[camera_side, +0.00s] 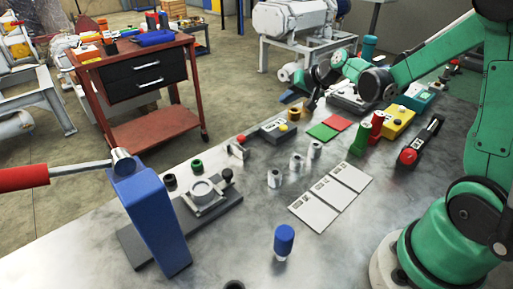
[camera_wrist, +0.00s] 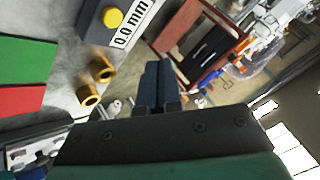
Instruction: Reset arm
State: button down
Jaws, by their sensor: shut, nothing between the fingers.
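My gripper (camera_wrist: 157,85) shows in the wrist view with its two dark fingers together and nothing between them. In the side view my gripper (camera_side: 292,97) hangs over the far edge of the metal table (camera_side: 240,225), at the end of my green arm. It is raised and tilted, with the fingers pointing left. In the wrist view brass rings (camera_wrist: 88,94) lie to the left of the fingers. I cannot tell the exact height of the fingers above the table.
A blue press with a red handle (camera_side: 150,215) stands at the front left. A grey fixture (camera_side: 205,192), silver cylinders (camera_side: 296,161), white cards (camera_side: 330,197), a blue-topped part (camera_side: 284,240) and a yellow box (camera_side: 398,122) are on the table. A red cart (camera_side: 140,75) stands behind.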

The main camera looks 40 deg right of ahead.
dwell(0.4)
jog(key=s+a+r+n+g+h, duration=0.1)
jog(key=s+a+r+n+g, duration=0.1)
jog(key=s+a+r+n, duration=0.2)
jog(key=s+a+n, duration=0.3)
jog(key=s+a, duration=0.5)
jog(key=s, duration=0.2)
jog(key=shift+n, duration=0.4)
